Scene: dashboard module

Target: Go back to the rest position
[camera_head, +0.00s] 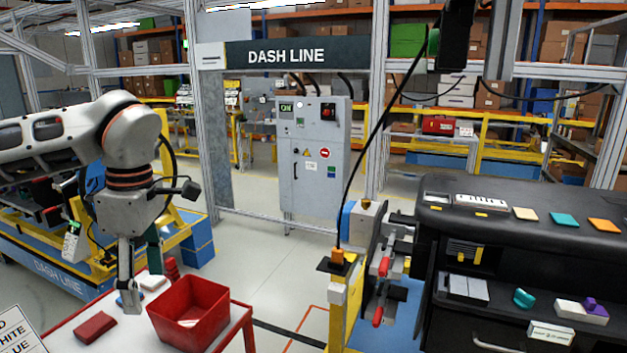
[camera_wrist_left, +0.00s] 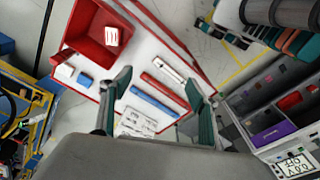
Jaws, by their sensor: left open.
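My left gripper (camera_head: 140,282) hangs fingers-down over the white red-edged table (camera_head: 70,330) at the front left. It is open, with two separated fingers. In the wrist view the open left gripper (camera_wrist_left: 158,108) shows nothing held between its fingers. A red bin (camera_head: 190,312) stands on the table just right of the gripper; it also shows in the wrist view (camera_wrist_left: 76,30), with a white piece (camera_wrist_left: 111,36) inside. A red block (camera_head: 95,327) lies left of the bin. My right gripper is not in view.
In the wrist view, red (camera_wrist_left: 163,85) and blue (camera_wrist_left: 155,102) bars lie on the table beyond the fingers. A black dashboard module (camera_head: 490,235) with small coloured pieces stands at right. A yellow post (camera_head: 337,310) stands between it and the table. Open floor (camera_head: 265,265) lies behind.

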